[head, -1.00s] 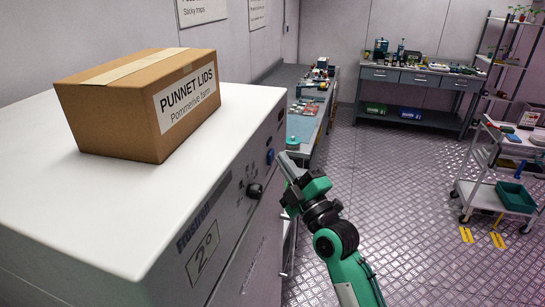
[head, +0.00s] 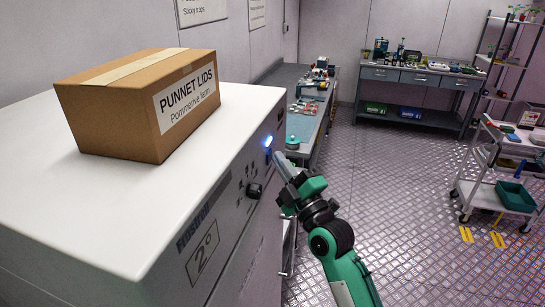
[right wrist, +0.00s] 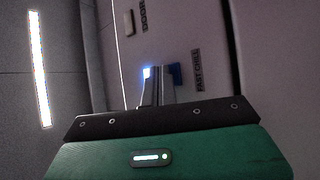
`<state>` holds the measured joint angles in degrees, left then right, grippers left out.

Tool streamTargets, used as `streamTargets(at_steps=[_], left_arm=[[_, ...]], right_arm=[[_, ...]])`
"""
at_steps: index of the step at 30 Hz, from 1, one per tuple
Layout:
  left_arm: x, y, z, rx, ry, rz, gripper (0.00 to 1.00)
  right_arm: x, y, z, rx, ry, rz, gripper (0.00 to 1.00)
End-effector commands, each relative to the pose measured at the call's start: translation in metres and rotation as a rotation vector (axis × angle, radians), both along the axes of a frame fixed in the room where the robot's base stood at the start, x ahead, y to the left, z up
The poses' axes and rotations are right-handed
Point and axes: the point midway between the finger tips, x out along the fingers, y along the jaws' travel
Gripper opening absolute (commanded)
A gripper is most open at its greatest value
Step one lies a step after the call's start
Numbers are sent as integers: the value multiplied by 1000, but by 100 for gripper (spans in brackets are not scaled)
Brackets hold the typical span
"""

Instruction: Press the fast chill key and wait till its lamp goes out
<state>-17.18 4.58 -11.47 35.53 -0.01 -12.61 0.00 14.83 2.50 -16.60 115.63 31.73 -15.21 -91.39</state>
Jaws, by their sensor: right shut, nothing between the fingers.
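The fast chill key (right wrist: 175,72) is a blue key beside the "FAST CHILL" label (right wrist: 197,70) in the right wrist view. Its lamp (head: 268,141) glows bright blue on the front of the white chiller (head: 222,125); the lit lamp also shows in the right wrist view (right wrist: 147,72). My right gripper (head: 279,158) is shut and empty, its fingertips at the key and partly hiding it. I cannot tell whether they touch it. The fingertips also show in the right wrist view (right wrist: 157,88). My left gripper is out of view.
A cardboard box (head: 110,118) marked "PUNNET LIDS" sits on the chiller. A black knob (head: 254,190) sits lower on the same front. A side bench (head: 305,125) runs behind; a white cart (head: 495,185) stands at right. The floor between is clear.

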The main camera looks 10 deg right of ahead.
Motion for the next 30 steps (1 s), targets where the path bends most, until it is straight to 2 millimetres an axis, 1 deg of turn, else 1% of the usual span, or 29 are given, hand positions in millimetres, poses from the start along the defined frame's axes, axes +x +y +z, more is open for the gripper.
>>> streamTargets(at_steps=[10,20,30], left_arm=[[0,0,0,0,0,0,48],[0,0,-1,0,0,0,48],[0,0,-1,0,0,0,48]], right_arm=[[-1,-1,0,-1,-1,0,0],[-7,-15,0,-2,0,-1,0],[-7,-17,0,-1,0,0,0]])
